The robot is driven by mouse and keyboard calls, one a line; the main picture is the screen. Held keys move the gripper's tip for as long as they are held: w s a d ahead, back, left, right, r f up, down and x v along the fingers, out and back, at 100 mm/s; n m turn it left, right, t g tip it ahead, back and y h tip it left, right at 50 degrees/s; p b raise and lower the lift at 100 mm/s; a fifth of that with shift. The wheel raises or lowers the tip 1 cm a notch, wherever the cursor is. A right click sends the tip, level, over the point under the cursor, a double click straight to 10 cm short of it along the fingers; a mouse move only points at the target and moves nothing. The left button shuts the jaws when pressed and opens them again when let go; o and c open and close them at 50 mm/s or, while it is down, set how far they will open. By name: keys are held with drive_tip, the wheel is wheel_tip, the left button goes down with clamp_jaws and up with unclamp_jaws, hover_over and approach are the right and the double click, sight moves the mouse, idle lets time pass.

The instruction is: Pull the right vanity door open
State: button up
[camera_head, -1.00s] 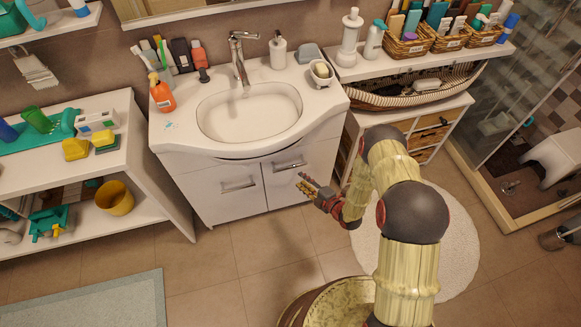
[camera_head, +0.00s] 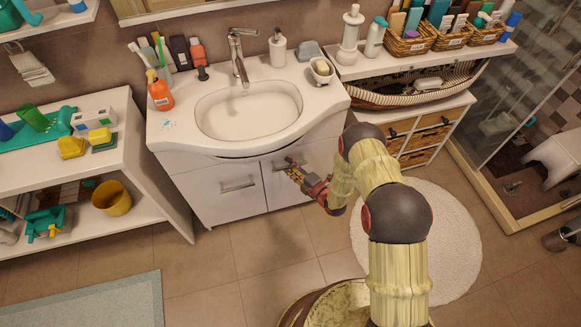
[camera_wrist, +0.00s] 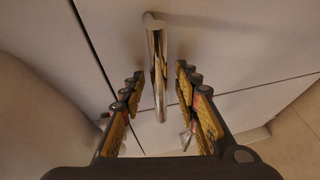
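The white vanity's right door (camera_head: 283,196) sits flush beside the left door (camera_head: 228,200) and looks closed. My gripper (camera_head: 291,166) is in front of the right door's upper part, at its bar handle, and partly hides it. In the wrist view, the shiny metal handle (camera_wrist: 157,75) lies between the two fingers of my gripper (camera_wrist: 160,78). The fingers are open, with a visible gap on each side of the handle. The right door (camera_wrist: 235,55) fills much of the wrist view, and the seam between the doors runs left of the handle.
The washbasin counter (camera_head: 180,130) is above the doors. An open white shelf (camera_head: 150,165) stands to the left, and a drawer unit (camera_head: 430,138) to the right. A round white rug (camera_head: 455,240) and a basket (camera_head: 300,305) are on the floor. Floor before the vanity is clear.

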drive_tip(key=shift+c, duration=0.4)
clamp_jaws()
idle(0.5)
